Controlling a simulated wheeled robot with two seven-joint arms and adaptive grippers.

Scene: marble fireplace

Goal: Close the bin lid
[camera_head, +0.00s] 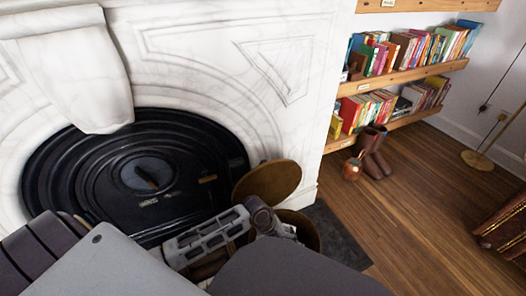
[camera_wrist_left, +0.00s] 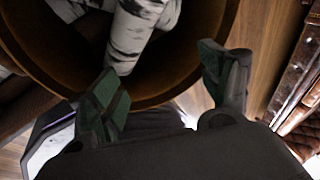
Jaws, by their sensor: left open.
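The bin (camera_head: 304,226) is a round brown container on the floor beside the fireplace, partly hidden behind my arm. Its round tan lid (camera_head: 268,172) stands raised and tilted at the fireplace side of the opening, so the bin is open. In the left wrist view the curved brown rim (camera_wrist_left: 185,88) is close, with pale birch-like logs (camera_wrist_left: 143,30) inside. My left gripper (camera_wrist_left: 166,78) is open, its dark green fingertips apart at the rim with nothing seen between them. Whether they touch the rim I cannot tell. My right gripper is not in view.
The white marble fireplace (camera_head: 220,60) with a black round insert (camera_head: 215,150) stands at the left. Bookshelves (camera_head: 400,78) are on the wall, with brown boots (camera_head: 375,155) and a copper pot (camera_head: 351,170) below.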

